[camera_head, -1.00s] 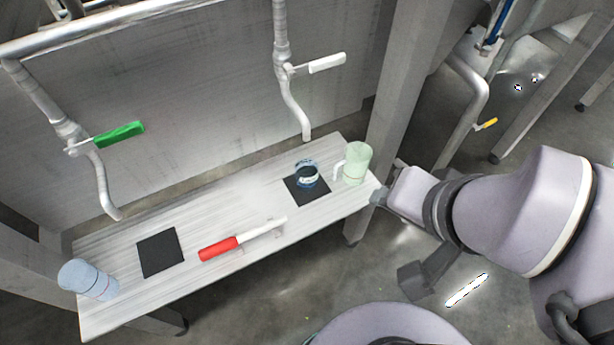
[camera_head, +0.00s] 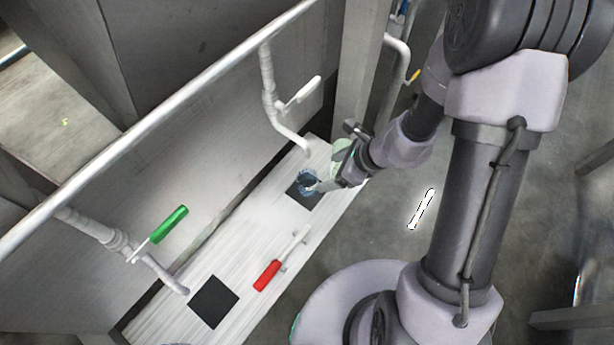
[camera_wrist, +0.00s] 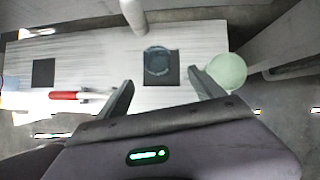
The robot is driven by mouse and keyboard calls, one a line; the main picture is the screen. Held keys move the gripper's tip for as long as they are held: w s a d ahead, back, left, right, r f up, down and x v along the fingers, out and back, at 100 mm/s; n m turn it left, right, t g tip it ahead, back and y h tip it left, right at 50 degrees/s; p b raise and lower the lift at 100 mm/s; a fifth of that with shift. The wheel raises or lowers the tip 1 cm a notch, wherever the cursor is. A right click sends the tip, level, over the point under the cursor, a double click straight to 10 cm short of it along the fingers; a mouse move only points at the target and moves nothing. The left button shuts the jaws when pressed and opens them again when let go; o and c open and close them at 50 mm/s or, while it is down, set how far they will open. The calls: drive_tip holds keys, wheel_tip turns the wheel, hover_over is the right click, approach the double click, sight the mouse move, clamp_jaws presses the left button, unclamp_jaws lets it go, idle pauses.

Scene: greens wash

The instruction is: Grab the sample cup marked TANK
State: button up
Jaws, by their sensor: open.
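A clear glass cup with a dark blue band (camera_head: 307,182) stands on a black square mat (camera_head: 299,200) under the white-handled tap; no marking on it is readable. In the wrist view, the glass cup (camera_wrist: 157,60) lies just beyond and between my fingertips, with its mat (camera_wrist: 172,78) around it. My gripper (camera_head: 325,182) is open beside the cup, with nothing held; its two fingers also show in the wrist view (camera_wrist: 163,88). A pale green mug (camera_head: 340,146) stands close behind, partly hidden by my gripper; the wrist view shows the mug (camera_wrist: 227,71) beside the right finger.
A red-handled tool (camera_head: 268,275) lies on the bench (camera_head: 245,247). A second black mat (camera_head: 213,302) is empty under the green-handled tap (camera_head: 168,224). The white-handled tap (camera_head: 284,130) hangs near the glass cup.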

drive_tip(key=b, duration=0.3)
approach(310, 179)
drive_tip(key=a+f, duration=0.2)
drive_tip(key=a, duration=0.1)
drive_tip(key=a+f, duration=0.1)
drive_tip(key=a, duration=0.1)
drive_tip(key=shift+s+f, duration=0.15)
drive_tip(key=shift+f, duration=0.1)
drive_tip(key=shift+d+r, duration=0.1)
drive_tip(key=shift+d, duration=0.05)
drive_tip(key=c, duration=1.6)
